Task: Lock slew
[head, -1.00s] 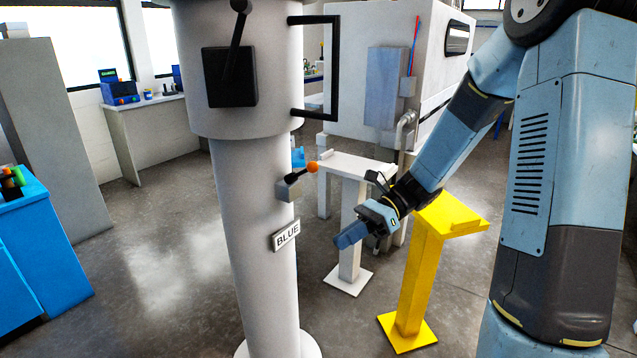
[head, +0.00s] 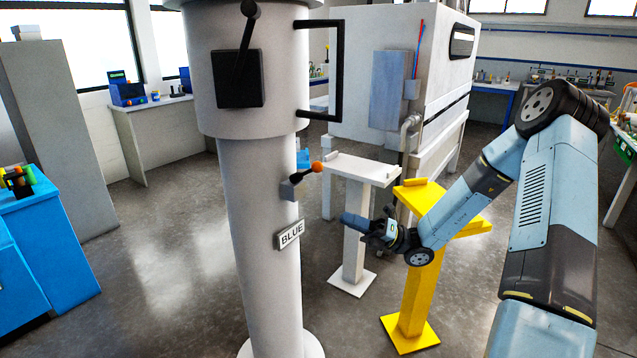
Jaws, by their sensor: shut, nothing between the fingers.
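A pale grey column (head: 255,240) stands left of centre with a wider drum (head: 265,110) on top. A small lever with an orange ball knob (head: 317,167) and black shaft sticks out to the right from a grey block (head: 287,192) on the column. My gripper (head: 346,218) points left, right of the column and below the knob. Its blue fingers are shut and empty, apart from the lever and sign. The lever's seat inside the block is hidden.
The drum carries a black handle bar (head: 339,72) and a black plate with a lever (head: 238,78). A white stand (head: 365,172) and yellow stand (head: 410,290) are behind and beside my gripper. A large white cabinet (head: 360,110) stands behind. Floor is open left of the column.

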